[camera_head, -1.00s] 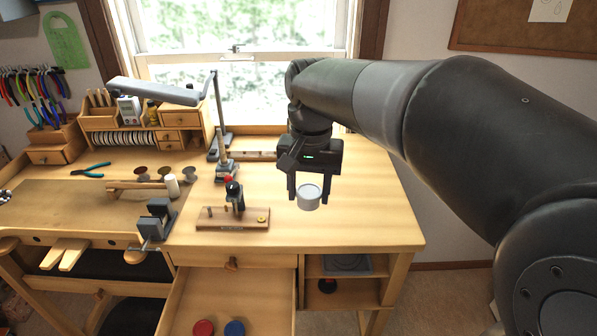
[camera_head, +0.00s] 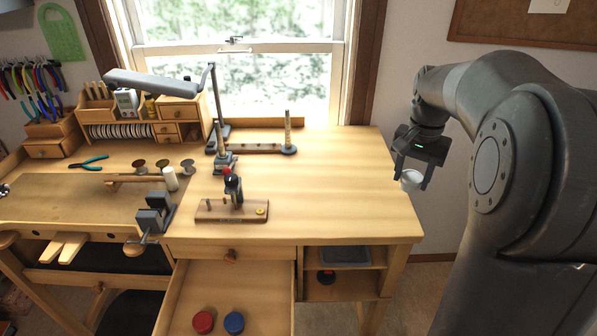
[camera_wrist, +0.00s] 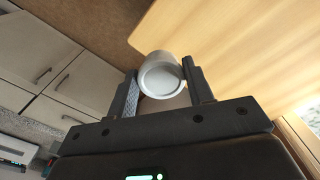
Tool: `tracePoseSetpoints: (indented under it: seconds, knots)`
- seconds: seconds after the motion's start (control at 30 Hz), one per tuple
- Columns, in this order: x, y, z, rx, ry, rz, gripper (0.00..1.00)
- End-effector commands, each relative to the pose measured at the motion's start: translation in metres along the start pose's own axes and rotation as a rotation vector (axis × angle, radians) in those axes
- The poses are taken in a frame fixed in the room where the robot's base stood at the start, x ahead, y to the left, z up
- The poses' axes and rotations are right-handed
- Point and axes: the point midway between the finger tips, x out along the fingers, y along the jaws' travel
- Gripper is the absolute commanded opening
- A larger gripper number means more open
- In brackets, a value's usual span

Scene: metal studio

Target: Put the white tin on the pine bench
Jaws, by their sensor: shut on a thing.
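The white tin (camera_head: 411,180) is a small round can held between the fingers of my gripper (camera_head: 412,178). In the head view it hangs in the air just off the right edge of the pine bench (camera_head: 330,195). In the wrist view the tin (camera_wrist: 160,76) sits between the two fingertips of my gripper (camera_wrist: 160,90), its round end facing the camera. The bench top (camera_wrist: 225,45) shows beside and beyond it there. The tin is apart from the bench.
The right part of the bench top is clear. A wooden stand with a small tool (camera_head: 235,207) and a post on a round base (camera_head: 288,140) stand further left. An open drawer (camera_head: 235,285) holds a red tin (camera_head: 203,322) and a blue tin (camera_head: 234,322). White cabinets (camera_wrist: 50,70) show in the wrist view.

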Motion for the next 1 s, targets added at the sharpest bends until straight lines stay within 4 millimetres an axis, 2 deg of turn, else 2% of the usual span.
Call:
tracePoseSetpoints:
  seconds: [0.17, 0.4, 0.6, 0.7, 0.87, 1.0]
  knots:
    - [0.017, -0.015, 0.001, -0.004, -0.002, 0.001, 0.24]
    - [0.05, -0.07, 0.003, -0.006, -0.002, 0.001, 0.24]
    - [0.071, -0.106, 0.004, -0.004, 0.0, 0.0, 0.24]
    - [0.076, -0.115, 0.005, -0.002, 0.0, 0.0, 0.24]
    - [0.085, -0.117, 0.005, -0.001, -0.001, 0.001, 0.24]
    - [0.105, -0.117, 0.005, -0.001, -0.002, 0.001, 0.24]
